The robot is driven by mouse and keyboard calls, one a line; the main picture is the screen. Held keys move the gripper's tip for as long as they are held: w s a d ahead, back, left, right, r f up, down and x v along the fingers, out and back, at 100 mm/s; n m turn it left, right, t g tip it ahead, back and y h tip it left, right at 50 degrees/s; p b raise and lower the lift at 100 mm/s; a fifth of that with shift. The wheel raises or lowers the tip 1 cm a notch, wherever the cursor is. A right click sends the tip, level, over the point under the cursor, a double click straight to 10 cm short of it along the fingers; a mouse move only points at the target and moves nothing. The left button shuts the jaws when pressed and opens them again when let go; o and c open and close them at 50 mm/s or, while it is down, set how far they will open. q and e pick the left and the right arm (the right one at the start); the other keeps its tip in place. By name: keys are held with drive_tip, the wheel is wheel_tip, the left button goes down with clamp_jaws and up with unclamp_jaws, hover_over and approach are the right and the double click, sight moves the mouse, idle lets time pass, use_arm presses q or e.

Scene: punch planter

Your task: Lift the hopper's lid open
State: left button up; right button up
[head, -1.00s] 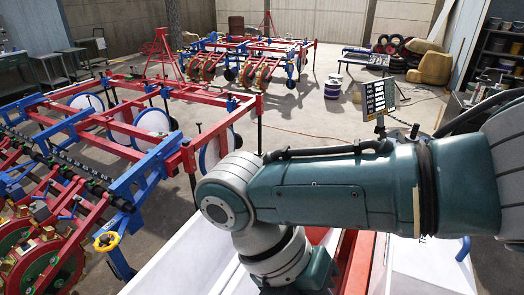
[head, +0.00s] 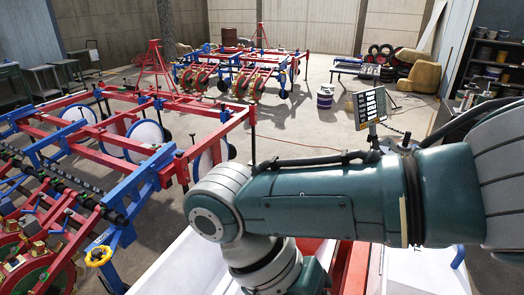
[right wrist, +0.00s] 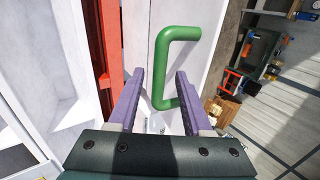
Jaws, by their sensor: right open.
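In the right wrist view, a green bar handle (right wrist: 162,70) stands on a white panel (right wrist: 195,72), which seems to be the hopper's lid. My right gripper (right wrist: 160,75) is open, its two purple fingers on either side of the handle's lower part in the picture. I cannot tell whether a finger touches the handle. In the head view, white hopper surfaces (head: 425,272) show at the bottom, partly behind my right arm. My right gripper is hidden there below the frame. My left gripper is not in view.
A red beam (right wrist: 105,50) runs left of the fingers in the right wrist view. In the head view, a blue handle (head: 459,257) is at lower right, a red and blue planter frame (head: 120,105) fills the left, and open floor (head: 300,125) lies beyond.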

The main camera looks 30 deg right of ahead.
drive_tip(key=v, duration=0.9)
drive_tip(key=shift+r, duration=0.2)
drive_tip(key=shift+w+a, duration=0.1)
